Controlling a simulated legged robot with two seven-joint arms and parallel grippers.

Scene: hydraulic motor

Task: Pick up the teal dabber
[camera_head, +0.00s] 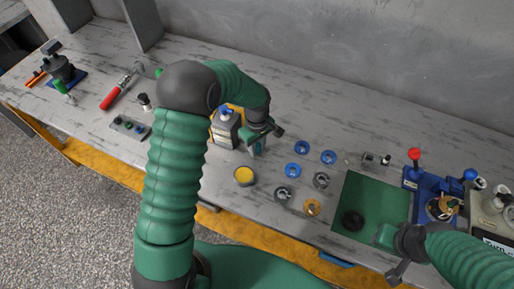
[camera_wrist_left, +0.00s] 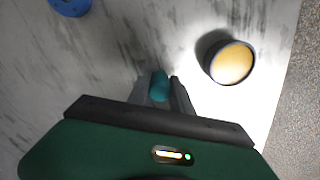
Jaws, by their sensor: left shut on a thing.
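The teal dabber (camera_wrist_left: 160,86) shows between the fingertips of my left gripper (camera_wrist_left: 162,92) in the left wrist view. The gripper is shut on it, and the fingers hide its lower part. In the head view, my left gripper (camera_head: 258,145) points down over the table, right of a grey bottle with a blue top (camera_head: 226,128). Only a small bit of teal shows there, so I cannot tell whether the dabber touches the table. My right gripper (camera_head: 398,268) is at the table's front edge, at the lower right. Its fingers are too unclear to judge.
A round pot with yellow contents (camera_head: 244,176) stands in front of my left gripper; it also shows in the left wrist view (camera_wrist_left: 230,62). Several blue, grey and gold rings (camera_head: 297,175) lie to the right. A green mat (camera_head: 365,199) and a blue fixture (camera_head: 425,185) lie further right.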

